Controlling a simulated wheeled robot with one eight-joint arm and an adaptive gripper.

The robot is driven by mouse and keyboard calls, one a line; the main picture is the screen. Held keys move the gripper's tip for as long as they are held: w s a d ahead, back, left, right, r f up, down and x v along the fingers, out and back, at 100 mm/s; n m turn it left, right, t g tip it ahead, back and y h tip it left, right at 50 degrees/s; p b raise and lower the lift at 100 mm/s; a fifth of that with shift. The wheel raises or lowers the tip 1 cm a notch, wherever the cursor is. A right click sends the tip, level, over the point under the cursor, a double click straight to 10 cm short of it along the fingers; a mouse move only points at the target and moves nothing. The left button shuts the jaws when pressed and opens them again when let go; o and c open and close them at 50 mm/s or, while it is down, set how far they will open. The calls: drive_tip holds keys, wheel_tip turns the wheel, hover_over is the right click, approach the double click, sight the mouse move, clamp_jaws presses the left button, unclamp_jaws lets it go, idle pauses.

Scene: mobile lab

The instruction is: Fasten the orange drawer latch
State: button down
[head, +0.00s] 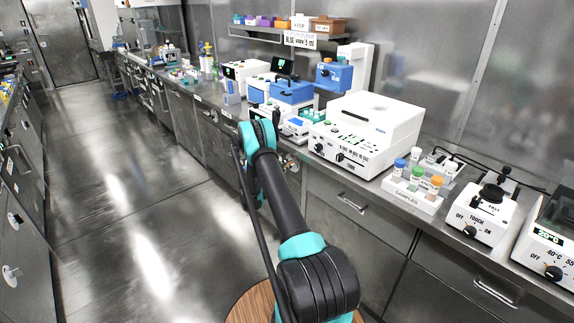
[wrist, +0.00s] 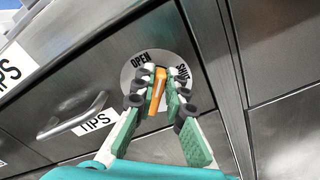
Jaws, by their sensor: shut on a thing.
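The orange latch (wrist: 156,92) sits on a round pale plate (wrist: 139,63) marked OPEN on the left and SHUT on the right, on a metal drawer front. My gripper (wrist: 157,88) is closed around the latch, with one green finger on each side of it. The latch stands nearly upright in the wrist view, between the two words, leaning slightly.
A drawer handle (wrist: 76,117) with a TIPS label (wrist: 97,121) is left of the latch in the wrist view. In the head view, a sample rack (head: 411,195) and a white machine (head: 368,130) stand on the counter. The floor (head: 120,215) at left is clear.

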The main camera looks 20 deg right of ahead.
drive_tip(key=m, duration=0.3)
drive_tip(key=f+m, duration=0.1)
drive_tip(key=m, duration=0.1)
drive_tip(key=shift+s+d+m, duration=0.15)
drive_tip(key=shift+s+m, duration=0.15)
drive_tip(key=shift+s, duration=0.1)
drive_tip(key=shift+s+f+m, duration=0.1)
drive_tip(key=shift+f+m, duration=0.15)
drive_tip(key=shift+m, duration=0.85)
drive_tip(key=shift+f+m, duration=0.25)
drive_tip(key=shift+m, duration=0.85)
drive_tip(key=c, duration=1.6)
unclamp_jaws()
drive_tip(key=shift+o, duration=0.2)
drive_tip(key=v, duration=1.2)
